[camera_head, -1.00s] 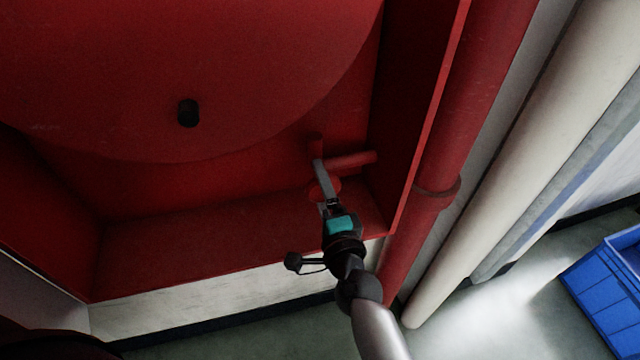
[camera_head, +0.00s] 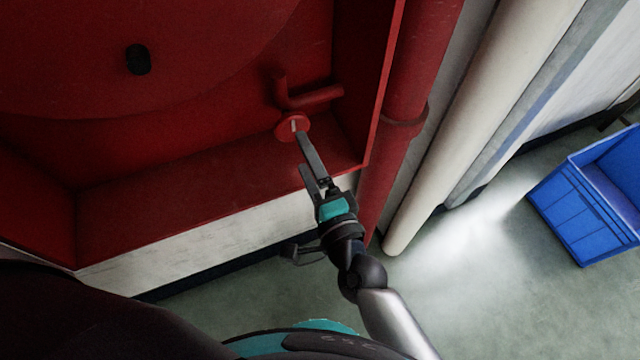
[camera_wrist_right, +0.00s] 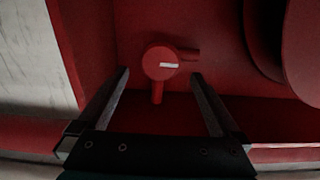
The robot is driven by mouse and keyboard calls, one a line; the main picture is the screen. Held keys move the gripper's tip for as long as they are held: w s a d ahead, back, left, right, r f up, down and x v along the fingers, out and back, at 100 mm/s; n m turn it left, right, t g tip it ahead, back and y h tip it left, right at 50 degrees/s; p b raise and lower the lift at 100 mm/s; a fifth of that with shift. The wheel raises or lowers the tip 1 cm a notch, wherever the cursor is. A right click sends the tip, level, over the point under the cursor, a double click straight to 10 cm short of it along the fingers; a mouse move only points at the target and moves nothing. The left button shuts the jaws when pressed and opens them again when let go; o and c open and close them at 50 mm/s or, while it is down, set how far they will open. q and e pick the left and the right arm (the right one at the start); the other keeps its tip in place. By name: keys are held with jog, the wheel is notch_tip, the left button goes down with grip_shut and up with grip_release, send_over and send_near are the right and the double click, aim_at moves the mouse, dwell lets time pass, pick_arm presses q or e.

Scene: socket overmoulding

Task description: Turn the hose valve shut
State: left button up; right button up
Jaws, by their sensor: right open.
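The hose valve (camera_head: 283,128) is a red round disc with a small pale mark, on red pipework inside the red cabinet. It also shows in the right wrist view as a red disc (camera_wrist_right: 153,58), its pale mark lying nearly level. My right gripper (camera_head: 301,150) is open and empty in front of the valve, with one fingertip overlapping the disc's lower edge in the head view. In the right wrist view the fingers (camera_wrist_right: 161,74) stand apart on either side of the disc, with gaps showing. I cannot tell whether they touch it. My left gripper is not in view.
The cabinet's floor (camera_head: 220,200) and right wall (camera_head: 368,80) border the valve. A large red reel (camera_head: 200,45) fills the upper left. A red pipe (camera_head: 405,90) and a white pipe (camera_head: 480,110) stand outside right. A blue crate (camera_head: 575,215) is on the floor.

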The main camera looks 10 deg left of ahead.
jog(key=v, duration=0.6)
jog(key=shift+s, duration=0.15)
jog(key=shift+d, duration=0.15)
jog(key=s+d+f+n+g+h, duration=0.2)
jog(key=d+f+n, duration=0.15)
jog(key=f, duration=0.65)
jog(key=s+d+f+n+g+h+b, duration=0.1)
jog(key=s+d+f+n+g+h, duration=0.3)
jog(key=f, duration=0.7)
jog(key=d+f+n+g, duration=0.1)
jog(key=d+f, duration=0.4)
jog(key=f, duration=0.5)
jog(key=s+d+f+n+g+h, duration=0.2)
jog(key=s+d+f, duration=0.4)
jog(key=s, duration=0.4)
jog(key=s+d+f+n+g+h, duration=0.2)
jog(key=s+d+f+g, duration=0.3)
jog(key=s, duration=0.5)
notch_tip(320, 180, down, 2)
jog(key=shift+s+d+f+n+b, duration=0.1)
jog(key=shift+s+d+n+b, duration=0.35)
jog(key=shift+n, duration=0.3)
jog(key=shift+w, duration=0.1)
